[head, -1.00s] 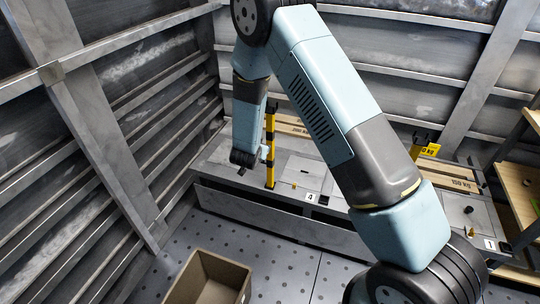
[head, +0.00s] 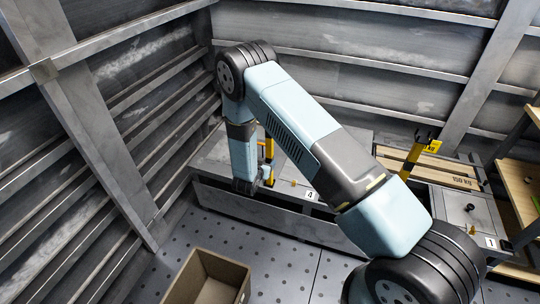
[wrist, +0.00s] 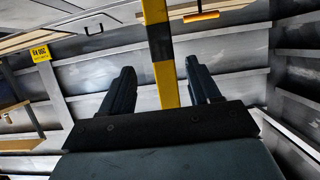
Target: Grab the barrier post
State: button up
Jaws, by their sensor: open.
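The barrier post (head: 268,150), yellow with black bands, stands upright at the left of the low grey platform in the head view. My arm partly hides it. In the wrist view the post (wrist: 161,60) runs between the two dark fingers of my gripper (wrist: 159,72), with visible gaps on both sides. My gripper is open, and I cannot tell how deep the post sits between the fingers. In the head view my gripper (head: 256,186) is low beside the post, near the platform's front edge.
A second yellow-and-black post (head: 411,160) with a yellow label stands further right by a wooden plank (head: 440,176). A cardboard box (head: 247,281) is open on the floor in front. Ribbed metal walls close in the left and back. A wooden shelf (head: 518,180) stands at right.

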aim_at(268, 159)
jog(key=shift+x, duration=3.5)
jog(key=shift+a+f, duration=0.1)
jog(key=shift+a, duration=0.1)
jog(key=shift+c, duration=0.3)
grip_shut()
